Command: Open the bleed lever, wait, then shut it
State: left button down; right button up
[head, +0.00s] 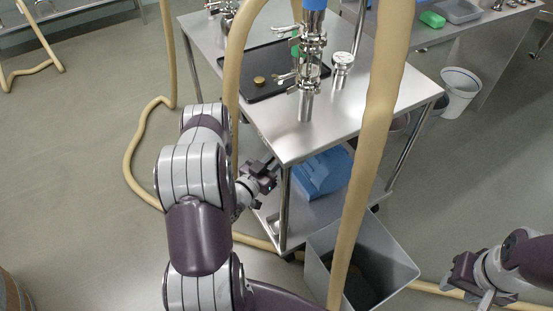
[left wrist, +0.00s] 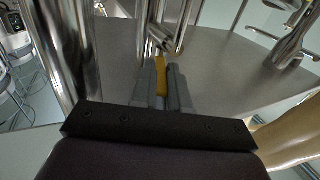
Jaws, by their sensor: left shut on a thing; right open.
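The bleed lever (left wrist: 161,76) appears as a yellow handle on a small steel fitting in the left wrist view. My left gripper (left wrist: 162,90) is shut on it, with a grey finger on each side. In the head view my left gripper (head: 270,163) is at the left edge of the steel table, and I cannot make out the lever there. My right gripper (head: 470,288) is open and empty at the lower right, apart from the table.
The steel table (head: 330,122) carries a sight-glass fitting (head: 306,80), a gauge (head: 342,64) and a black tray (head: 279,83). Tan hoses (head: 372,140) hang around it. A grey bin (head: 398,262) stands on the floor before it. A blue object (head: 322,172) is on the lower shelf.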

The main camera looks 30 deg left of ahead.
pick_arm(q)
jog(key=c, duration=1.1)
grip_release()
jog(key=s, duration=0.4)
jog(key=s+a, duration=0.1)
jog(key=s, duration=0.7)
jog(key=shift+s+a+p, duration=0.25)
jog(key=shift+p, duration=0.1)
